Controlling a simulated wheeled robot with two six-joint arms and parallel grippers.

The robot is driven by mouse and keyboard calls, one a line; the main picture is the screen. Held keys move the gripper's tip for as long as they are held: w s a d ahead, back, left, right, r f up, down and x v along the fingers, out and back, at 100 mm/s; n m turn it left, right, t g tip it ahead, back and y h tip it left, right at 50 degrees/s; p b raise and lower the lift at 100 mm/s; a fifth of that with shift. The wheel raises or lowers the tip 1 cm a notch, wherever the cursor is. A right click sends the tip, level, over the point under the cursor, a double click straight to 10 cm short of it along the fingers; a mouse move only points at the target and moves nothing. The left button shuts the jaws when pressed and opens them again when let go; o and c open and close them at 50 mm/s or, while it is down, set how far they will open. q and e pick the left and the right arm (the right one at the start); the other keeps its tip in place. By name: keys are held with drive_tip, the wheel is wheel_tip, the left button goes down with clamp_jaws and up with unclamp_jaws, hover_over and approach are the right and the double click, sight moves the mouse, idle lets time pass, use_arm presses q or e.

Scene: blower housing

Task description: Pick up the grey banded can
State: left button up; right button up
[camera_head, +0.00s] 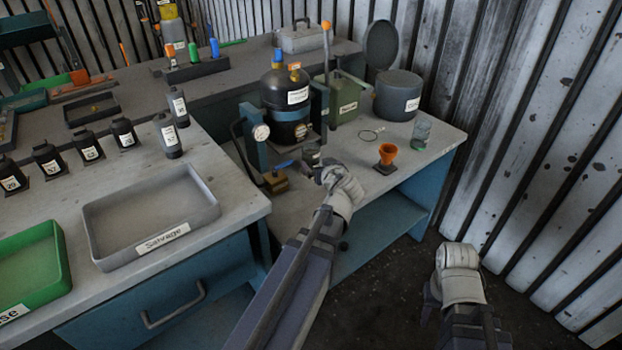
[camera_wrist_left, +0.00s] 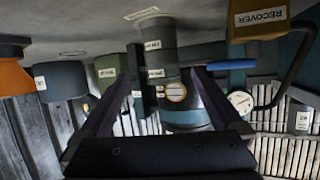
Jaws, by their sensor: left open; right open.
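A small grey can (camera_head: 310,152) stands on the workbench in front of the black tank, partly hidden by my left gripper in the head view. In the left wrist view, which is upside down, the grey can (camera_wrist_left: 160,34) shows with pale labels between the two dark fingers. My left gripper (camera_head: 324,176) is open at the can's near side, its fingers pointing at it; I cannot tell whether they touch it. In the wrist view the left gripper (camera_wrist_left: 160,78) has a finger to each side of the can. My right gripper (camera_head: 432,298) is open and empty, low over the floor.
The black tank (camera_head: 285,110) with gauge (camera_head: 261,133) and a brass block with blue lever (camera_head: 275,181) stand close by. An orange funnel (camera_head: 387,153), glass jar (camera_head: 421,133) and grey pot (camera_head: 397,96) are to the right. The Salvage tray (camera_head: 150,208) is left.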

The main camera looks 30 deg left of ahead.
sight(313, 159)
use_arm(q)
drive_tip(key=shift+w+a+f+b, duration=0.2)
drive_tip(key=shift+a+f+b, duration=0.1)
drive_tip(key=shift+a, duration=0.3)
use_arm(e)
drive_tip(key=shift+f, duration=0.75)
use_arm(q)
drive_tip(key=shift+b+x, duration=1.4)
drive_tip(key=shift+x, duration=2.55)
drive_tip(key=shift+r, duration=0.2)
use_arm(e)
wheel_tip(313, 159, down, 3)
drive_tip(key=shift+r, duration=0.2)
use_arm(q)
drive_tip(key=shift+d, duration=0.1)
drive_tip(key=c, duration=1.5)
drive_tip(key=shift+r, duration=0.1)
use_arm(e)
drive_tip(key=shift+r, duration=0.1)
use_arm(q)
wheel_tip(313, 159, up, 28)
drive_tip(key=p, duration=2.8)
use_arm(e)
wheel_tip(313, 159, up, 28)
drive_tip(key=shift+w, duration=0.1)
